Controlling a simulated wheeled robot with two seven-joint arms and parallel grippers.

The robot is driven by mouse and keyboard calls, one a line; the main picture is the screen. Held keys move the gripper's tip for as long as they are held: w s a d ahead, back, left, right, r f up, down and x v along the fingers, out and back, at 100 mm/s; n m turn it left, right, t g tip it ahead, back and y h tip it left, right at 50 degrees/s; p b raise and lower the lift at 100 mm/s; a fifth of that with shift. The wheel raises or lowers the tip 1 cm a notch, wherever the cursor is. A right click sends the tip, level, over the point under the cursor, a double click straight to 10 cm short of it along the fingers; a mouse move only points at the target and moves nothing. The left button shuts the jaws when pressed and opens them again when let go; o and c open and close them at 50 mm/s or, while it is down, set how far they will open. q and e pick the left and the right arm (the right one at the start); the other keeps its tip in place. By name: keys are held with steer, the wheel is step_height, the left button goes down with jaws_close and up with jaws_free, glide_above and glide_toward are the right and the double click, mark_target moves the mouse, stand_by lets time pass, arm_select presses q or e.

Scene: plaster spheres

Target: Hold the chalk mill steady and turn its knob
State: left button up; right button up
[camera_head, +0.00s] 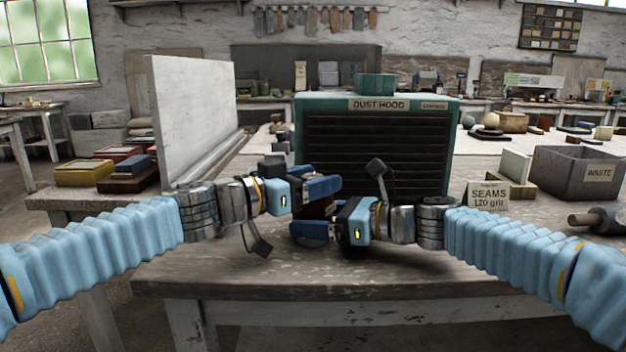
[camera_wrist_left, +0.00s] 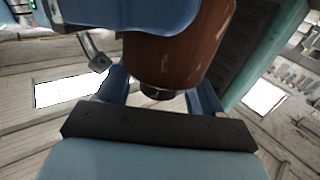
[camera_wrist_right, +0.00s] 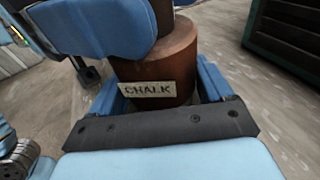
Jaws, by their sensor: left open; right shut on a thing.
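The chalk mill (camera_head: 316,208) is a brown wooden body, mostly hidden between my two grippers in the head view. Its label reads CHALK in the right wrist view (camera_wrist_right: 160,68). My right gripper (camera_head: 306,229) is shut on the lower body of the mill. My left gripper (camera_head: 328,187) is open, higher up at the mill's upper part. In the left wrist view the mill's body (camera_wrist_left: 165,62) ends in a short dark piece between the left fingers. I cannot tell if they touch it.
The green dust hood (camera_head: 375,150) stands close behind the mill. A pale upright panel (camera_head: 190,120) is at the left, beside stacked colored blocks (camera_head: 130,172). A seams sign (camera_head: 488,196) and a grey waste bin (camera_head: 577,175) are at the right. The table's front edge is clear.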

arm_select(q)
steer(key=shift+c, duration=0.3)
steer(key=c, duration=0.9)
steer(key=shift+m+g+h, duration=0.3)
steer(key=shift+g+h, duration=0.1)
steer(key=shift+g, duration=0.1)
steer(key=m+g+h, duration=0.2)
steer(key=m+g, duration=0.1)
steer(key=g, duration=0.2)
steer(key=shift+w+m, duration=0.15)
steer(key=shift+m, duration=0.25)
steer(key=m+g, duration=0.2)
steer(key=g, duration=0.1)
steer(key=m+g+h, duration=0.1)
steer(key=m+g, duration=0.1)
steer(key=g, duration=0.2)
steer(key=shift+r+m+g, duration=0.1)
steer(key=shift+m+g, duration=0.2)
steer(key=shift+m, duration=0.1)
steer(key=shift+g, duration=0.3)
steer(key=o, duration=1)
steer(key=shift+c, duration=0.2)
